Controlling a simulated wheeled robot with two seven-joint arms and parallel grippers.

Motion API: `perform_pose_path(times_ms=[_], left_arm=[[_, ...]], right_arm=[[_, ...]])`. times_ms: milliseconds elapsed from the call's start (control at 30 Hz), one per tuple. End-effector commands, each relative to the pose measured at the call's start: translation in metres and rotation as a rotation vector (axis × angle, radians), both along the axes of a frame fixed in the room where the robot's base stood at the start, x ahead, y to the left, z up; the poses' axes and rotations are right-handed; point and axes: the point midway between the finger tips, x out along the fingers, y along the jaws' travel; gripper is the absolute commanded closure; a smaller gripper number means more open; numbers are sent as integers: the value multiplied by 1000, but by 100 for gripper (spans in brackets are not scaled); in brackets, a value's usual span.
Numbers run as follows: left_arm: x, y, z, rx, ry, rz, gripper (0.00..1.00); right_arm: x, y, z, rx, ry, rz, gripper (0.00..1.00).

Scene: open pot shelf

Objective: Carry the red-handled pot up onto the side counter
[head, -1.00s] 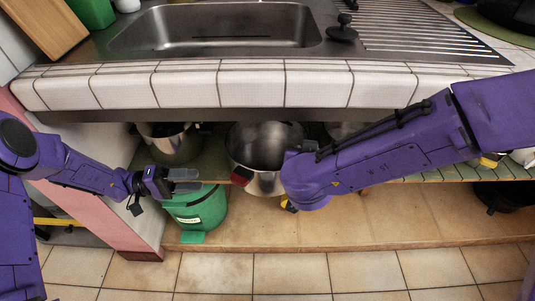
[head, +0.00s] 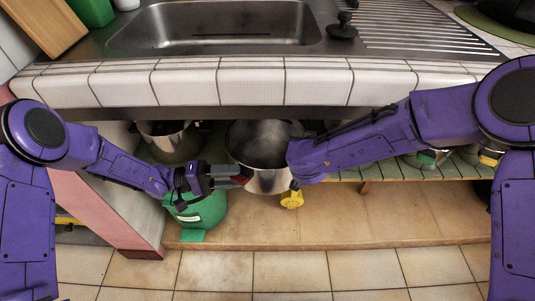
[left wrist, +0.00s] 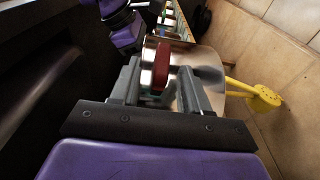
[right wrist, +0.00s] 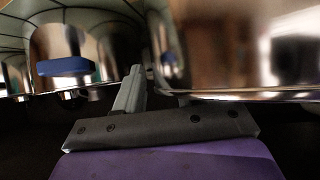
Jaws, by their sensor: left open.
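The steel pot (head: 272,182) stands at the front of the low shelf under the sink, upright and open-topped. Its red handle (left wrist: 161,66) points left; in the head view only a bit of red shows at my left gripper's fingertips. My left gripper (head: 238,176) is open, with a finger on each side of the red handle in the left wrist view. My right forearm reaches under the counter at the pot's right side, and its gripper is hidden in the head view. In the right wrist view one finger of my right gripper (right wrist: 150,86) shows close to shiny pot walls; its other finger is unclear.
The tiled counter (head: 230,84) with the sink (head: 215,30) overhangs the shelf. Another pot (head: 172,147) stands left of it. A blue-handled pot (right wrist: 95,45) shows in the right wrist view.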

Motion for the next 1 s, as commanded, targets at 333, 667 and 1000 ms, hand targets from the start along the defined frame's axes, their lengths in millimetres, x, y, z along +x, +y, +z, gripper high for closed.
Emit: perform_pose_path(times_ms=[333, 667, 1000], left_arm=[[0, 0, 0, 1, 0, -1, 100], [0, 0, 0, 1, -1, 0, 100], [1, 0, 0, 1, -2, 1, 100]], right_arm=[[0, 0, 0, 0, 0, 0, 100], [-1, 0, 0, 1, 0, 1, 100], [-1, 1, 1, 0, 0, 2, 100]])
